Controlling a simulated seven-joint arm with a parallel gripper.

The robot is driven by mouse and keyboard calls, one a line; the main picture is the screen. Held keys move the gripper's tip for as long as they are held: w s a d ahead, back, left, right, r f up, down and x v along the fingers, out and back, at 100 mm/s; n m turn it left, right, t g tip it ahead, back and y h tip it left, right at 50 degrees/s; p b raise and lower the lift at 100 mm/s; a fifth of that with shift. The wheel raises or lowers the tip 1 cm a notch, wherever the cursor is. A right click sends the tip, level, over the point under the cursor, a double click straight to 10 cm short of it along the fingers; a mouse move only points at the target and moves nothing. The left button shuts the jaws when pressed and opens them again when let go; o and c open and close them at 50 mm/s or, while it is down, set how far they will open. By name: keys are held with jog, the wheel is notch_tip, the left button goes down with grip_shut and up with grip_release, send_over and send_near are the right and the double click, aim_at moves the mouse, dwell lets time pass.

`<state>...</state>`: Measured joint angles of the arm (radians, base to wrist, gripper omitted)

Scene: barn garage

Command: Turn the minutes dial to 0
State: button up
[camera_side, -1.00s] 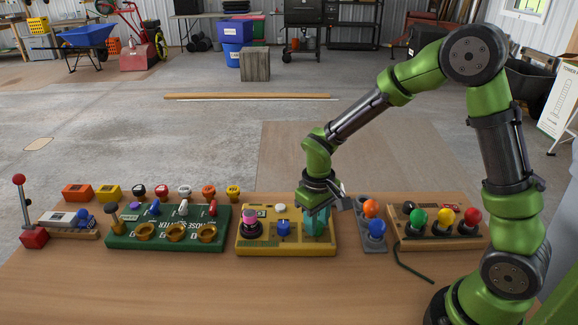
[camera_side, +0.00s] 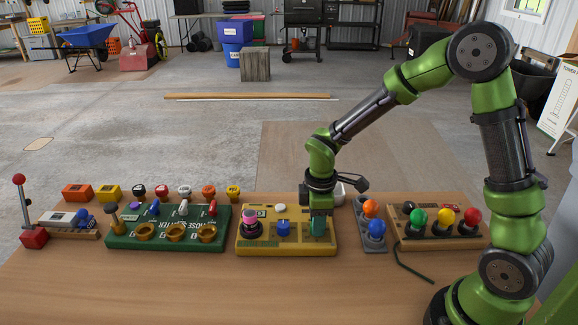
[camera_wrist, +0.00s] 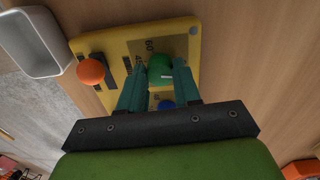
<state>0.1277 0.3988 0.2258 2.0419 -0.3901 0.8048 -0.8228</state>
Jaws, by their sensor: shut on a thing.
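The yellow panel (camera_side: 262,243) lies on the bench, below my gripper. Its right-hand dial is hidden behind the fingers in the side view. In the wrist view a round green dial (camera_wrist: 160,70) sits on the panel (camera_wrist: 112,45), beside printed scale numbers that include 60. My gripper (camera_wrist: 159,82) has its two teal fingers on either side of this dial, shut on it. In the side view my gripper (camera_side: 318,224) points down at the panel's right part. The dial's pointer is not clear, so its setting cannot be read.
A grey base with orange (camera_side: 371,207) and blue balls stands close on the right. A green panel (camera_side: 165,240) stands left.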

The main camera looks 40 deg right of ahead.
jog(key=shift+n, duration=0.8)
jog(key=o, duration=1.1)
jog(key=shift+c, duration=0.2)
notch_tip(320, 180, up, 17)
jog(key=shift+s+a, duration=0.2)
jog(key=shift+s, duration=0.05)
